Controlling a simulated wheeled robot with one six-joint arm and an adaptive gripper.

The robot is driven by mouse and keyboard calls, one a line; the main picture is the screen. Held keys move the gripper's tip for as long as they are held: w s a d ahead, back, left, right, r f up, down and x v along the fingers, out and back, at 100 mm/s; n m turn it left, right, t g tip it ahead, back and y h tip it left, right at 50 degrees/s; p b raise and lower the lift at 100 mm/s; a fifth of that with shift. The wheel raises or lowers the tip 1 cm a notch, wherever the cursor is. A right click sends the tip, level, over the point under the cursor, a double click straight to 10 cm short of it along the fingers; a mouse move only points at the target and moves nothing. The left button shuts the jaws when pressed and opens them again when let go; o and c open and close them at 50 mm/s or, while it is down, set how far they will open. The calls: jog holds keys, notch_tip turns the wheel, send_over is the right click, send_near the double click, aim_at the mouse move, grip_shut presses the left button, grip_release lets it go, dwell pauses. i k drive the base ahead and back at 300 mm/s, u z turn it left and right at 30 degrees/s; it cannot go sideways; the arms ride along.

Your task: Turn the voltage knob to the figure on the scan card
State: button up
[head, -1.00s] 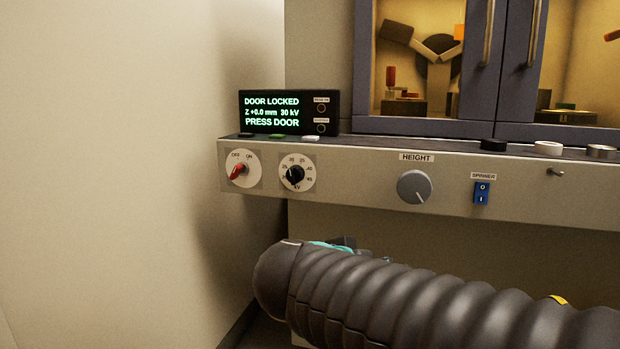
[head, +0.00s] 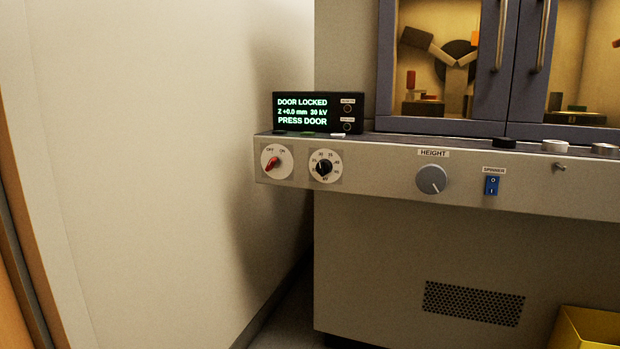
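The voltage knob (head: 324,168) is a small black knob on a white numbered dial marked kV, on the front ledge of the cabinet. Its white mark points to the upper left; the exact figure is too small to read surely. The display (head: 317,112) above it reads "DOOR LOCKED, Z +0.0 mm 30 kV, PRESS DOOR". No scan card shows in the head view. My gripper is not in view.
The red OFF/ON switch (head: 272,163) sits left of the voltage knob. The HEIGHT knob (head: 431,180) and blue SPINNER switch (head: 491,185) are to the right. A yellow bin (head: 588,328) stands at the lower right. The wall (head: 150,170) is close on the left.

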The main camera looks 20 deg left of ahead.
aim_at(324, 167)
jog(key=k, duration=0.95)
jog(key=z, duration=0.8)
jog(key=i, duration=1.45)
jog(key=u, duration=0.8)
jog(key=i, duration=0.6)
jog(key=u, duration=0.55)
